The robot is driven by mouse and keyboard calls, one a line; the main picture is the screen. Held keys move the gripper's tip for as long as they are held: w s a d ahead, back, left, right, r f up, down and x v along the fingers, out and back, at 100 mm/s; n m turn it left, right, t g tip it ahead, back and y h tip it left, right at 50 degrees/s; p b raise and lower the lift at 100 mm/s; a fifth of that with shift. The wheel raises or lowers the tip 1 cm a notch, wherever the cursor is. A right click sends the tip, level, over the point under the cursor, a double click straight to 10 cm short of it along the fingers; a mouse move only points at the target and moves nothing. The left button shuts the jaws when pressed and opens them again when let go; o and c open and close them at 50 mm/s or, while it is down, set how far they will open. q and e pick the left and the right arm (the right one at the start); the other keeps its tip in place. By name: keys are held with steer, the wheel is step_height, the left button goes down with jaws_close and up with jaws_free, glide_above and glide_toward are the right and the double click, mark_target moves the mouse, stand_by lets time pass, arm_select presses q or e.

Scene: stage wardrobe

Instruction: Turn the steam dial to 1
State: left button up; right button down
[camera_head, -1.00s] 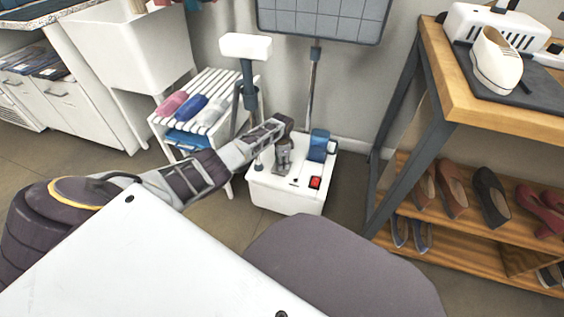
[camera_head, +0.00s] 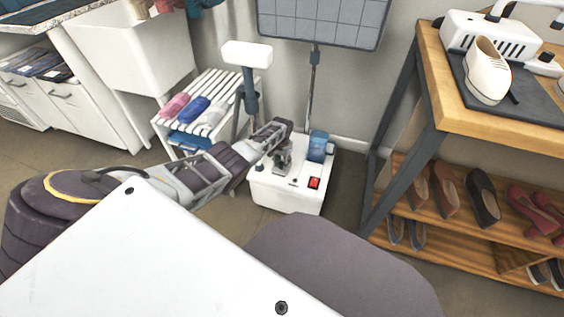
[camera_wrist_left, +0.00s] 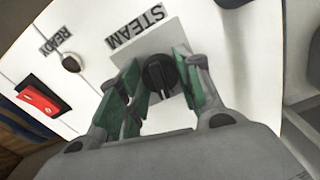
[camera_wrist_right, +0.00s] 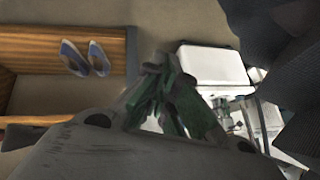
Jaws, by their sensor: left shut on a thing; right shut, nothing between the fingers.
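The steamer base (camera_head: 290,196) is a white box on the floor. In the left wrist view, the black round steam dial (camera_wrist_left: 159,74) sits on a grey plate under the word STEAM, with a pale mark on its face. My left gripper (camera_wrist_left: 157,88) is shut on the dial, with green-padded fingers on both sides of it. In the head view my left gripper (camera_head: 283,158) reaches down onto the box top and hides the dial. The dial's numbers are not readable. My right gripper (camera_wrist_right: 168,100) is shut and empty in the right wrist view.
A red switch (camera_head: 314,183) and a blue water tank (camera_head: 318,147) are on the box, close to my left gripper. A pole rises behind it. A white slatted rack (camera_head: 160,122) stands at left, and a wooden shoe bench (camera_head: 535,125) at right.

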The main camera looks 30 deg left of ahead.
arm_select(q)
steer(key=shift+n, duration=1.2)
arm_select(e)
steer(key=shift+w+d+r, duration=0.15)
steer(key=shift+d+r, duration=0.15)
steer(key=shift+r, duration=0.45)
arm_select(q)
steer(key=o, duration=1)
steer(key=shift+o, duration=0.3)
arm_select(e)
steer(key=shift+a, duration=0.2)
